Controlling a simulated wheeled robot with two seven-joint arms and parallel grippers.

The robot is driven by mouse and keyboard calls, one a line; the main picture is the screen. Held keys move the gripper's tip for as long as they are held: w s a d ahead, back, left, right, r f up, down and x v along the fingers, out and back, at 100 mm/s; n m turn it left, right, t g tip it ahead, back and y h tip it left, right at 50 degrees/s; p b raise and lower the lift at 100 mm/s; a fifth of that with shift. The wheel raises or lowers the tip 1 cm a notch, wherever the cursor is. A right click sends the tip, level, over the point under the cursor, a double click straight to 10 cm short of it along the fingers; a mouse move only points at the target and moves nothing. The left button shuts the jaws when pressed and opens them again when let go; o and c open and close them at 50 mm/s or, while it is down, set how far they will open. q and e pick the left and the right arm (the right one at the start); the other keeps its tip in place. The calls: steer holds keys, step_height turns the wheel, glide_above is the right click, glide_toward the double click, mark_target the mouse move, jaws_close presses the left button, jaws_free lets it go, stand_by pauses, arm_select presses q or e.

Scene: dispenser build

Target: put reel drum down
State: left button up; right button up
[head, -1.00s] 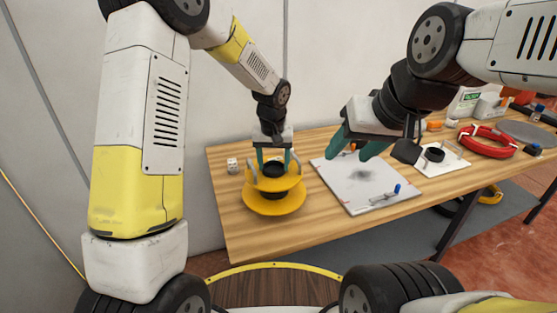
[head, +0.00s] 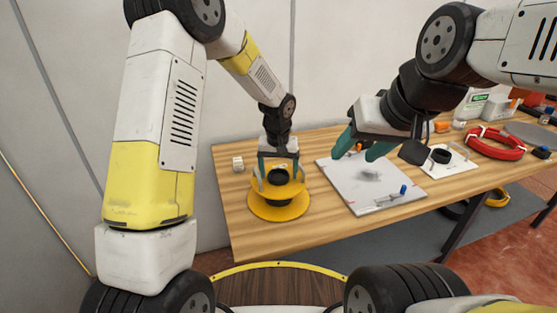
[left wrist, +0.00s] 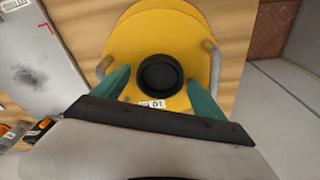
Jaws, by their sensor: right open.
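The yellow reel drum (head: 280,209) with a dark round centre stands on the wooden table, at its left end. It also shows from above in the left wrist view (left wrist: 142,30), with a black hub in the middle and a greyish post at each side. My left gripper (head: 278,167) points down over it, its green fingers far apart, one on each side of the hub. In the left wrist view the fingertips lie close beside the hub; I cannot tell whether they press on it. My right gripper (head: 360,147) is open and empty above the white board.
The white board (head: 345,180) with a blue-tipped piece (head: 403,190) lies right of the drum. A small white cube (head: 238,163) stands behind left. A black ring on a white plate (head: 462,161) and a red ring (head: 497,153) are further right.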

arm_select(q)
step_height(320, 180, up, 12)
steer(key=s, duration=0.2)
steer(key=s+a+r+t, duration=0.2)
steer(key=s+a+r, duration=0.7)
steer(key=s+r, duration=0.1)
steer(key=s+a+r+t+h, duration=0.1)
steer(key=s+a, duration=0.1)
steer(key=s, duration=0.5)
steer(key=s+a+r+t+h, duration=0.1)
steer(key=s+a, duration=0.2)
steer(key=s, duration=0.4)
steer(key=shift+r, duration=0.3)
